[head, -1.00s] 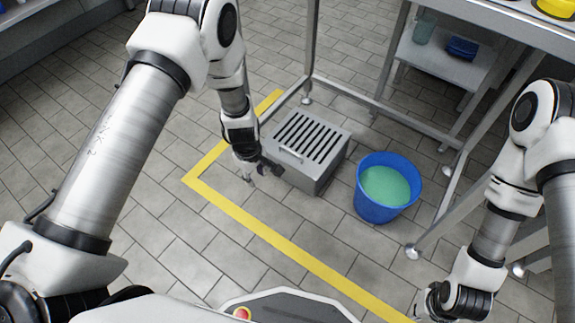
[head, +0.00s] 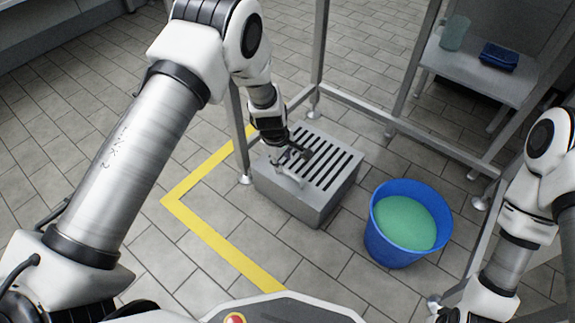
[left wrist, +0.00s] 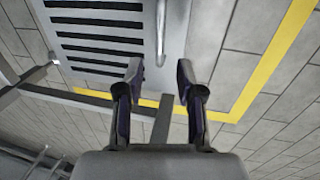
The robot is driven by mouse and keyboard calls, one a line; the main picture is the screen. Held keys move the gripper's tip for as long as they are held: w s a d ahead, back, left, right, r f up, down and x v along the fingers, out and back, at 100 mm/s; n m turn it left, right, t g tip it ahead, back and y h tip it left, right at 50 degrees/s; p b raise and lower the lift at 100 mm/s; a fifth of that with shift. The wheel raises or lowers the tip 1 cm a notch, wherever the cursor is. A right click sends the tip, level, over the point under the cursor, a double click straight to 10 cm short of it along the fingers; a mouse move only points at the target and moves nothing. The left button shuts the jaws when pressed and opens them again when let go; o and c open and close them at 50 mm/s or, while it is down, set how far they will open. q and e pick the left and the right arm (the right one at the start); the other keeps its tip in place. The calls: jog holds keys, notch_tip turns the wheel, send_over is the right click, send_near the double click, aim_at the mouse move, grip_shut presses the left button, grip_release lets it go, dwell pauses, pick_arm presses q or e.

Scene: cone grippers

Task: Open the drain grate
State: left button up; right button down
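The drain grate (head: 328,166) is a slotted grey metal lid on a low grey box (head: 290,201), and it lies flat and closed on top. Its bar handle (head: 288,176) is on the side towards me. My left gripper (head: 294,160) is above the box top near the handle, partly covering the grate. In the left wrist view the two fingers of my left gripper (left wrist: 161,78) are apart with nothing between their tips. The handle (left wrist: 161,30) shows just beyond them, in line with the gap. My right gripper (head: 445,311) is at the bottom edge, mostly cut off.
A blue bucket (head: 379,238) of greenish liquid stands right of the box. Metal table legs (head: 320,55) and rails frame the area behind. A yellow floor line (head: 215,234) runs left and in front. A shelf (head: 462,68) stands at the back right.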

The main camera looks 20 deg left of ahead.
aim_at(286, 172)
pick_arm(q)
jog(key=f+b, duration=0.1)
jog(key=f, duration=0.1)
jog(key=f+b, duration=0.1)
jog(key=f, duration=0.1)
jog(key=w+f, duration=0.1)
jog(key=f, duration=0.1)
jog(key=shift+d+b, duration=0.15)
jog(key=shift+b, duration=0.25)
jog(key=shift+r, duration=0.1)
jog(key=shift+c, duration=0.3)
grip_shut()
jog(key=shift+r, duration=0.1)
